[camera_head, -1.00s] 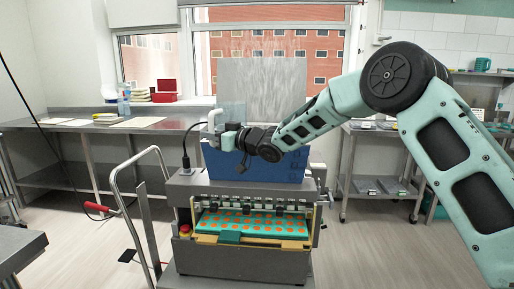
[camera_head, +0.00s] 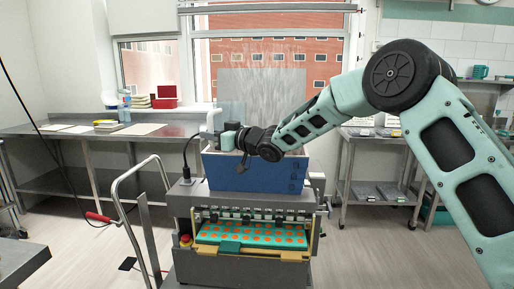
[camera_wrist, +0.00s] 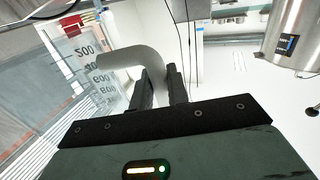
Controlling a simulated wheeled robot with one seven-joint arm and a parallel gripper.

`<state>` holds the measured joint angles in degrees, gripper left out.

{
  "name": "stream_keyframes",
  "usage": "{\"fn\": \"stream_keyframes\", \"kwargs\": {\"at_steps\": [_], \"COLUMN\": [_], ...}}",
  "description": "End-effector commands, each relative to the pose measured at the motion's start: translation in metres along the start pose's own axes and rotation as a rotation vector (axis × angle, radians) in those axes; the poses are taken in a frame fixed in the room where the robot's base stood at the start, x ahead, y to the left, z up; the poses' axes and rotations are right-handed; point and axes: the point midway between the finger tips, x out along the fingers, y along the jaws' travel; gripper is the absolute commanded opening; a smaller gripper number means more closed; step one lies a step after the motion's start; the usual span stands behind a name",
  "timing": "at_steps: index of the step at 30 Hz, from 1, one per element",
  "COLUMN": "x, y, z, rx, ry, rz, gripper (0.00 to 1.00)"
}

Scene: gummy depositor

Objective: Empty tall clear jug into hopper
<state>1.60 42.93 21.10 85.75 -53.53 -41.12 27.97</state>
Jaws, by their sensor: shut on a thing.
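The blue hopper (camera_head: 255,174) sits on top of the grey depositor machine, with its open top facing up. My gripper (camera_wrist: 160,88) is shut on the pale curved handle of the tall clear jug (camera_wrist: 92,62). In the wrist view the jug's see-through wall with printed numbers is at the upper left. In the head view my gripper (camera_head: 228,138) is above the hopper's left end, with the jug's pale handle (camera_head: 212,120) beside it. The rest of the jug is hard to make out there. Its tilt and contents cannot be told.
The depositor holds a teal tray (camera_head: 250,236) with orange spots. A push-handle cart frame (camera_head: 135,205) stands left of it. A steel bench (camera_head: 85,150) runs behind, and a steel shelf cart (camera_head: 375,175) stands at right. A metal vessel (camera_wrist: 295,38) shows in the wrist view.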

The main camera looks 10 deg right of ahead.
Motion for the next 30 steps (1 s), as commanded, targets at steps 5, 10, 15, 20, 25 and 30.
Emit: {"fn": "stream_keyframes", "kwargs": {"at_steps": [5,10,15,20,25,30], "x": [-0.014,-0.026,-0.039,-0.047,-0.049,-0.049], "y": [-0.016,-0.031,-0.046,-0.056,-0.057,-0.057], "z": [0.003,0.002,0.002,0.001,0.000,0.000], "rx": [-0.002,-0.002,-0.003,-0.002,-0.001,-0.001], "ry": [0.002,0.002,0.002,0.002,0.002,0.002], "rz": [-0.001,0.000,0.000,-0.001,0.000,0.000], "gripper": [0.00,0.00,0.00,0.00,0.00,0.00]}}
